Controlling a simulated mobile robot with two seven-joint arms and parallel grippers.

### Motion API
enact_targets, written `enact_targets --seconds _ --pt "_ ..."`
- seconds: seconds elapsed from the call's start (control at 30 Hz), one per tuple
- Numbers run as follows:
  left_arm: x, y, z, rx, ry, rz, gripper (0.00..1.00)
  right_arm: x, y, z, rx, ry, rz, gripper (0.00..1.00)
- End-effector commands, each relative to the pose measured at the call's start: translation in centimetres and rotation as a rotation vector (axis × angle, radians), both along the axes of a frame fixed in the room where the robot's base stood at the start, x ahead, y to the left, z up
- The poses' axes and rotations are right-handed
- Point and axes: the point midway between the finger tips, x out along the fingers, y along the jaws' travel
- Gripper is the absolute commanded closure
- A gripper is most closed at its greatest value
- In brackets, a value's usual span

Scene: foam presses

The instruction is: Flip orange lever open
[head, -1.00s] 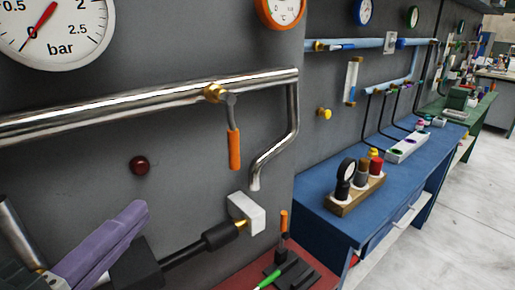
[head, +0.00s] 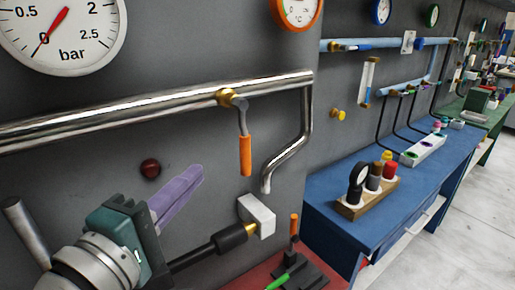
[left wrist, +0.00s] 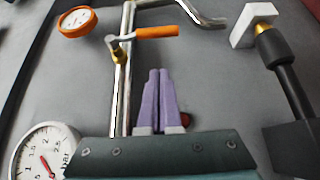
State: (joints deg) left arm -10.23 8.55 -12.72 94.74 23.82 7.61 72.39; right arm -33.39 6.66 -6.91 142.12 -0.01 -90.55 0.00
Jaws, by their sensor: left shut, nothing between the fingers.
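The orange lever (head: 245,152) hangs straight down from a brass valve (head: 231,97) on the silver pipe (head: 130,108). In the left wrist view the orange lever (left wrist: 157,32) lies across the picture above the fingertips. My left gripper (head: 199,170) is in the head view, with purple fingers pressed together and empty. In the left wrist view the gripper (left wrist: 159,72) points toward the lever, with a gap between. My right gripper is not in view.
A pressure gauge (head: 66,30) and a red button (head: 150,168) are on the grey wall. A white block with a black-handled fitting (head: 257,216) is below the lever. A blue bench (head: 335,205) stands to the right.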

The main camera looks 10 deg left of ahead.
Motion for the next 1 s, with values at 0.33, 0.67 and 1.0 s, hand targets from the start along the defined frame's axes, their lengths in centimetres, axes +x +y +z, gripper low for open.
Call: enact_targets --seconds 0.33,0.67,1.0 --pt "4.0 -3.1 0.1 -0.002 0.000 0.001 1.00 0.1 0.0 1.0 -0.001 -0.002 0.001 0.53" --pt "4.3 -3.8 0.0 0.000 0.000 0.000 1.00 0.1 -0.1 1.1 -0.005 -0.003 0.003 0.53" --pt "4.4 -3.9 -0.5 -0.017 -0.017 -0.001 1.00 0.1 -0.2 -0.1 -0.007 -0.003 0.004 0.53"
